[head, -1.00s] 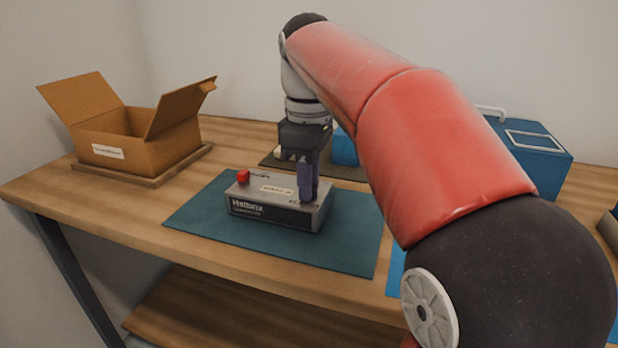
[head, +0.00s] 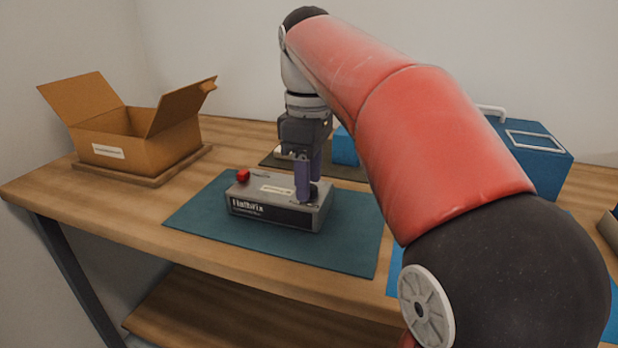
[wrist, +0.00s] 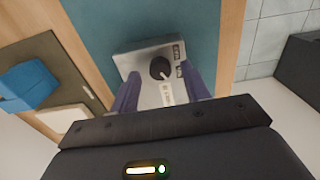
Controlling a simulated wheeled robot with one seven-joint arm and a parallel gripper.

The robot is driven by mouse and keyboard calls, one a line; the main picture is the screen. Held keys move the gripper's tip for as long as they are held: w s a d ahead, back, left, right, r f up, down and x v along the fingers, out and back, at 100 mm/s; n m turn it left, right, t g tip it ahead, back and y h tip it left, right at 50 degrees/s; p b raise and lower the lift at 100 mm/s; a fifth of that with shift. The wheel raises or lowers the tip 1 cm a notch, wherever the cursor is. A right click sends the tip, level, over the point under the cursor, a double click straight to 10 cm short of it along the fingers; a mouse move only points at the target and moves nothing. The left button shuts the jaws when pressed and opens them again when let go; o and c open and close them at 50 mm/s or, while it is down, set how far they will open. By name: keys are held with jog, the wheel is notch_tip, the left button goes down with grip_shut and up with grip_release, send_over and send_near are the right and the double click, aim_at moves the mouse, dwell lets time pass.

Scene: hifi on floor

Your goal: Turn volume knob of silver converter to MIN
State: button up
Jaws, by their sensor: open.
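My gripper (head: 309,190) points down over the right end of the converter. In the wrist view my gripper (wrist: 159,72) is open, with one purple finger on each side of the knob and gaps showing between. I cannot read the knob's setting.
An open cardboard box (head: 140,150) stands on a wooden board at the left. A blue case (head: 530,150) with a handle stands at the back right. A blue block (head: 344,148) is behind my gripper. The mat's front part is clear.

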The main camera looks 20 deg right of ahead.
notch_tip(320, 180, up, 7)
dwell(0.4)
